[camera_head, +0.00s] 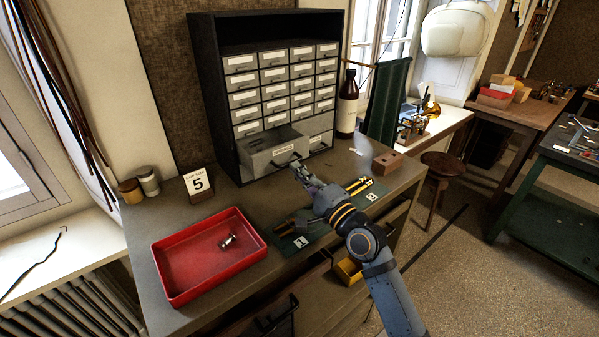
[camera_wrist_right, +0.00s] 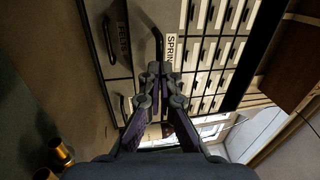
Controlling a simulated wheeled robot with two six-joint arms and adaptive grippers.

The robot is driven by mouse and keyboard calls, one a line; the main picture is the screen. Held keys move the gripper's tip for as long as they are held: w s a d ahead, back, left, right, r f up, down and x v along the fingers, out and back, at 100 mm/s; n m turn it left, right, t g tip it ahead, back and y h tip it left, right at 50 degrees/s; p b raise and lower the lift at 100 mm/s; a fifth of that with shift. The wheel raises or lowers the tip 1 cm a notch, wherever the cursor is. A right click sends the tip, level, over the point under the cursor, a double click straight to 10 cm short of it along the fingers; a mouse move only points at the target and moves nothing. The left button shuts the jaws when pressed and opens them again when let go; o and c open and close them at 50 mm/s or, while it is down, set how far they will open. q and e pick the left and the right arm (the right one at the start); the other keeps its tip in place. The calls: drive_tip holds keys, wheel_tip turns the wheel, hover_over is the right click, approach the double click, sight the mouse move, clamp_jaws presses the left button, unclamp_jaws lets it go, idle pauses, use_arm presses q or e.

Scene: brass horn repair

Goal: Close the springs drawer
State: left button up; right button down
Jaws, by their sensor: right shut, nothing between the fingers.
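The springs drawer (camera_head: 274,154) is the wide grey drawer low at the left of the dark cabinet. It stands pulled out, its open top showing. In the right wrist view its partly hidden label (camera_wrist_right: 170,48) reads "SPRIN", beside a dark bar handle (camera_wrist_right: 157,42). My right gripper (camera_head: 299,169) is shut and empty, just in front of the drawer front near its handle. In the right wrist view the fingertips (camera_wrist_right: 160,70) are together close to the handle; I cannot tell whether they touch. My left gripper is not in view.
The cabinet (camera_head: 222,95) has several small labelled drawers above. A "FELTS" label (camera_wrist_right: 123,39) shows in the wrist view. A red tray (camera_head: 185,290) holds a small metal part. A brown bottle (camera_head: 346,105) stands right of the cabinet. A number card (camera_head: 198,184) stands left.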

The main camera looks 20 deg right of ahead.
sight(283, 161)
drive_tip(key=x, duration=0.3)
drive_tip(key=f+b+x, duration=0.1)
drive_tip(key=x, duration=0.2)
drive_tip(key=b+x, duration=0.1)
drive_tip(key=x, duration=0.2)
drive_tip(key=shift+w+f, duration=0.3)
drive_tip(key=shift+f, duration=0.1)
drive_tip(key=shift+s+r, duration=0.1)
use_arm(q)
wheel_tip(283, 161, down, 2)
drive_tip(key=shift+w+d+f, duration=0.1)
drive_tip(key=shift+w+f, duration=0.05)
